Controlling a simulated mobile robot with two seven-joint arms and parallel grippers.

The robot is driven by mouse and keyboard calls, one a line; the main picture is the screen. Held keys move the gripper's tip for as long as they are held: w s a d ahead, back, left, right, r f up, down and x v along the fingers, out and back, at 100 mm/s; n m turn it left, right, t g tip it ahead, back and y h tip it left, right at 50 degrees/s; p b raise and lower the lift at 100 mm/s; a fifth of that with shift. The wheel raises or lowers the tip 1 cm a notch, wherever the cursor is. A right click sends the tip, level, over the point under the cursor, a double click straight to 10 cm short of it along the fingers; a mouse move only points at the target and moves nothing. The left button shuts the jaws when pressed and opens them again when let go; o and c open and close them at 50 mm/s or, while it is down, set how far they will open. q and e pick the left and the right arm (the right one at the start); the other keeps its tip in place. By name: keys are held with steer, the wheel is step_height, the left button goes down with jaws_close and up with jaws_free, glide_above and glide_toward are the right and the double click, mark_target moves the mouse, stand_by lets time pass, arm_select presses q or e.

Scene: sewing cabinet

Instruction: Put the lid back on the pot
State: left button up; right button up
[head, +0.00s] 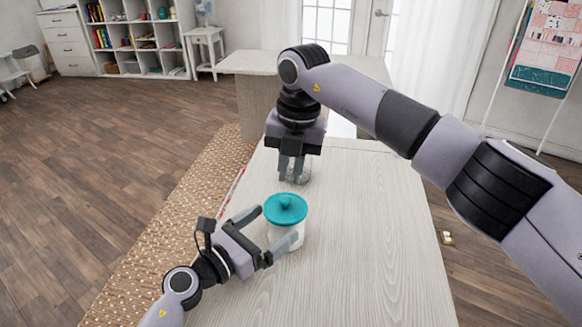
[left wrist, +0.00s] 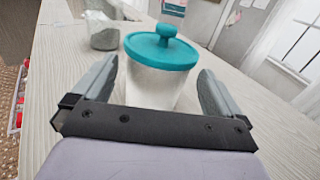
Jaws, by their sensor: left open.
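The white pot (head: 287,235) stands upright on the pale wood table, and it also shows in the left wrist view (left wrist: 150,88). The teal lid (head: 286,208) with a round knob rests on top of the pot; the wrist view shows the lid (left wrist: 161,50) covering the mouth. My left gripper (head: 268,225) is open, low at the pot, with one finger on each side of it. My right gripper (head: 291,168) points down behind the pot, away from the lid, at a glass jar. Its fingers look close together, but their gap is unclear.
The clear glass jar (head: 302,175) stands behind the pot, partly hidden by my right gripper; it also shows in the left wrist view (left wrist: 103,36). The table (head: 370,240) is bare to the right. A second table (head: 245,62) stands beyond.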

mark_target(287, 197)
arm_select(q)
steer(key=shift+v, duration=0.8)
arm_select(e)
steer(key=shift+f, duration=0.1)
arm_select(q)
steer(key=shift+f+b, duration=1.05)
arm_select(e)
steer(key=shift+w+a+f, duration=0.1)
steer(key=shift+f, duration=1.05)
steer(key=shift+w+a+f, duration=0.1)
steer(key=shift+f, duration=1)
steer(key=shift+r, duration=0.1)
arm_select(q)
step_height(287, 197, up, 4)
steer(key=p, duration=0.4)
steer(key=shift+r, duration=0.2)
arm_select(e)
step_height(287, 197, up, 6)
steer(key=shift+s+d, duration=0.2)
steer(key=shift+d, duration=0.1)
